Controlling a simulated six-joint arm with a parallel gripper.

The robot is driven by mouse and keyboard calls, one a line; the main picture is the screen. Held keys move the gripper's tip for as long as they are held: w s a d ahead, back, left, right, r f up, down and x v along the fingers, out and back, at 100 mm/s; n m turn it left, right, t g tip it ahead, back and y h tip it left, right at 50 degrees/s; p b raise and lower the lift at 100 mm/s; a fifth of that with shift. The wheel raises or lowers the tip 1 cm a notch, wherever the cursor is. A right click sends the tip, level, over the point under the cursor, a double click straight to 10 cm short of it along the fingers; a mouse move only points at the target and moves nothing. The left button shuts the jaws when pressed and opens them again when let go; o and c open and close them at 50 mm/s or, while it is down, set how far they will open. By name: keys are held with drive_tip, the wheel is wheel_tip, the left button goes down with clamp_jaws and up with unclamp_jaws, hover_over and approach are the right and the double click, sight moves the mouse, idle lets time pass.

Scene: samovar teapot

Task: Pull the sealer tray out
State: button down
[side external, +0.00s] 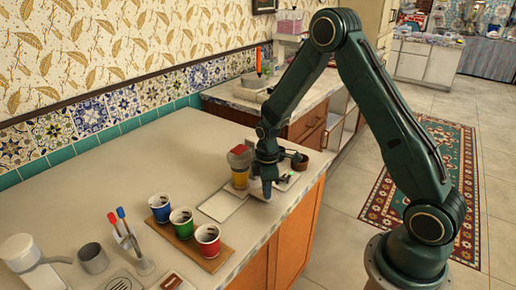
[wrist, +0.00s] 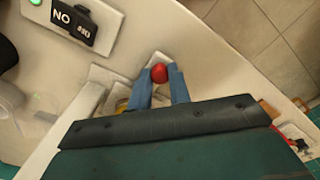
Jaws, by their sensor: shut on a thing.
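My gripper (side external: 266,190) points down near the front edge of the counter, and its blue fingers (wrist: 161,76) show in the wrist view. They are shut on a round red knob (wrist: 159,72), which looks like the handle of the sealer tray. A pale flat piece (wrist: 108,76) lies beside the fingers; I cannot tell if it is part of the tray. In the side external view the red knob is hidden by my gripper. Left of my gripper stands a yellow cup (side external: 240,179) under a red-and-grey top (side external: 239,156).
A white flat plate (side external: 222,205) lies left of my gripper. Blue (side external: 160,208), green (side external: 181,222) and red (side external: 208,240) cups stand on a wooden board. A black "NO" sign (wrist: 75,20) is near the sealer. Open floor (wrist: 250,35) lies beyond the counter edge.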

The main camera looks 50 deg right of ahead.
drive_tip(key=shift+a, duration=0.1)
drive_tip(key=a, duration=1)
drive_tip(key=shift+a, duration=0.15)
drive_tip(key=c, duration=1.3)
unclamp_jaws()
drive_tip(key=shift+r, duration=0.2)
wheel_tip(320, 180, up, 14)
drive_tip(key=shift+f, duration=0.25)
